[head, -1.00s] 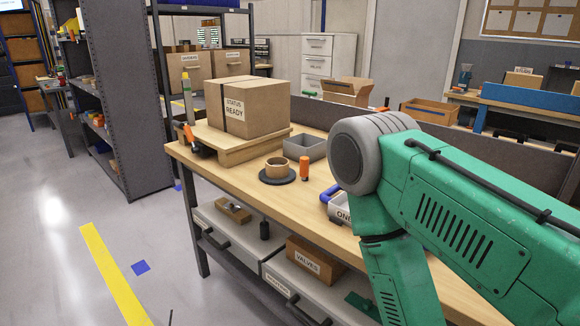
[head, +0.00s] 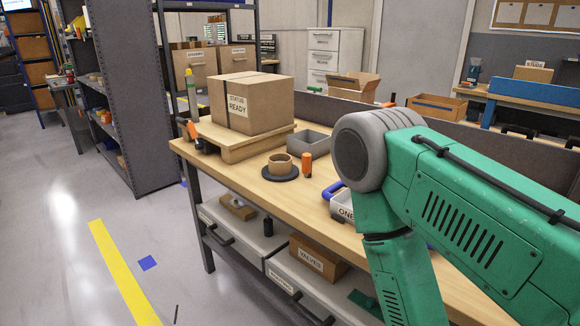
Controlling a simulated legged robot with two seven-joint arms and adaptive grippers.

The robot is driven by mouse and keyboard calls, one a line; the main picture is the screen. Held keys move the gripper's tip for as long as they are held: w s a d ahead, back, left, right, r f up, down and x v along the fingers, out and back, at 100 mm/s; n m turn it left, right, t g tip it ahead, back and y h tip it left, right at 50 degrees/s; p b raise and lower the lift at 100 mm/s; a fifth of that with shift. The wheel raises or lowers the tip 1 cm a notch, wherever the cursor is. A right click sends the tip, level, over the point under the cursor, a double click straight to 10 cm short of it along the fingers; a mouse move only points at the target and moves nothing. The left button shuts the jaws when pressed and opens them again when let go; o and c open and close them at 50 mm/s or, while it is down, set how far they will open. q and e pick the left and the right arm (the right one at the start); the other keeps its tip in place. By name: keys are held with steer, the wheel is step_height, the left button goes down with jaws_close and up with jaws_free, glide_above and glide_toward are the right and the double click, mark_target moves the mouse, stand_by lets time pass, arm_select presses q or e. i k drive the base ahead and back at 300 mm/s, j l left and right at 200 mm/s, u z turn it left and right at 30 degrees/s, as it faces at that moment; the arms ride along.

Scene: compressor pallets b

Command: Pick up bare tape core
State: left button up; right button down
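The bare tape core (head: 280,164) is a short brown cardboard ring. It sits on a round dark disc (head: 268,174) on the wooden workbench, near its front edge. An orange upright object (head: 307,164) stands just right of it. My green arm fills the right side of the head view, over the bench. Its gripper is below the picture, and my other gripper is not in view either.
A carton marked STATUS READY (head: 250,103) stands on a small wooden pallet (head: 232,146) behind the core. A grey tray (head: 309,141) lies behind the core. The lower shelf holds a VALVES box (head: 316,259).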

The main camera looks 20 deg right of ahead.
mark_target(274, 169)
steer(key=z, duration=1.1)
steer(key=i+j+z, duration=0.1)
steer(key=z, duration=0.35)
steer(key=j+z, duration=0.6)
steer(key=z, duration=0.25)
steer(key=j+z, duration=0.25)
steer(key=z, duration=0.2)
steer(key=j+z, duration=0.2)
steer(key=z, duration=0.2)
steer(key=k+j+z, duration=0.4)
steer(key=j, duration=0.35)
steer(key=k+j+z, duration=0.4)
steer(key=j, duration=0.25)
steer(key=k+j+z, duration=0.45)
steer(key=k, duration=0.25)
